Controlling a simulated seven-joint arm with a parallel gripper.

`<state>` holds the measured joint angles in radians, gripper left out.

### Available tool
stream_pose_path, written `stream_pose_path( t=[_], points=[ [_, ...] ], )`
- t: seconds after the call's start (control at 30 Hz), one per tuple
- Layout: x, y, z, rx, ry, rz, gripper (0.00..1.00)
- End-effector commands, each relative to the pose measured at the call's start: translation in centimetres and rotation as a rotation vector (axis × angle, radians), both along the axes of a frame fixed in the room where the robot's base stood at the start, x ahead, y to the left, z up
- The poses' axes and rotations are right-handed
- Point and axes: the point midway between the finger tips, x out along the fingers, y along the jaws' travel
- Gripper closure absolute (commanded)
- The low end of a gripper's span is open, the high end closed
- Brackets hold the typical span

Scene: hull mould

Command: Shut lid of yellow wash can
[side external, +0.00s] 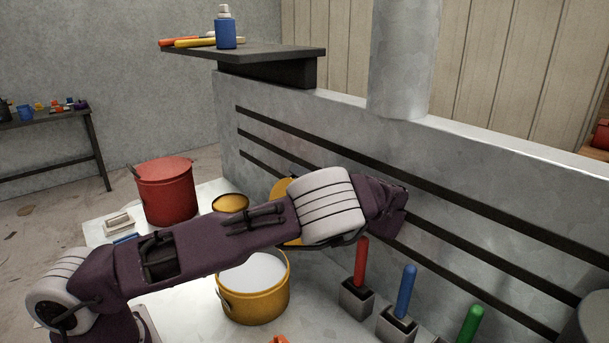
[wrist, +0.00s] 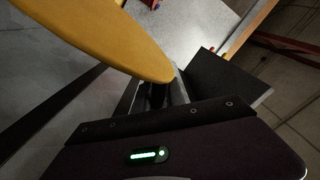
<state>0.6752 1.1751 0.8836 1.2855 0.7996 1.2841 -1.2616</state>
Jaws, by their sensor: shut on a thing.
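The yellow wash can (side external: 254,304) stands on the pale work surface, its top open and a white content showing inside. A yellow disc, the lid (side external: 281,188), shows behind my arm in the side view, mostly hidden by it. In the wrist view the lid (wrist: 95,30) is a large yellow disc seen at a slant, with its edge at my gripper (wrist: 160,90). My gripper is shut on the lid's edge; the fingers are partly hidden under it. In the side view my gripper is hidden behind my arm.
A red pot (side external: 166,193) and a smaller yellow round container (side external: 230,203) stand behind the can. Red (side external: 361,262), blue (side external: 405,290) and green (side external: 471,324) handled tools stand to the right. A grey slotted wall (side external: 450,215) runs close behind my arm.

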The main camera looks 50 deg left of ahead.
Motion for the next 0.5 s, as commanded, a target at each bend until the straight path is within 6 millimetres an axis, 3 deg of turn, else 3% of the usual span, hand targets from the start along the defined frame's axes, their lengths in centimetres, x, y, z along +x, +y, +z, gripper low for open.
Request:
stream_pose_path(
  t=[0.27,0.5],
  points=[
    [-2.8,-0.3,0.3,-0.012,-0.142,0.002,1.0],
    [-6.9,-0.3,0.7,-0.013,-0.366,0.002,1.0]
  ],
)
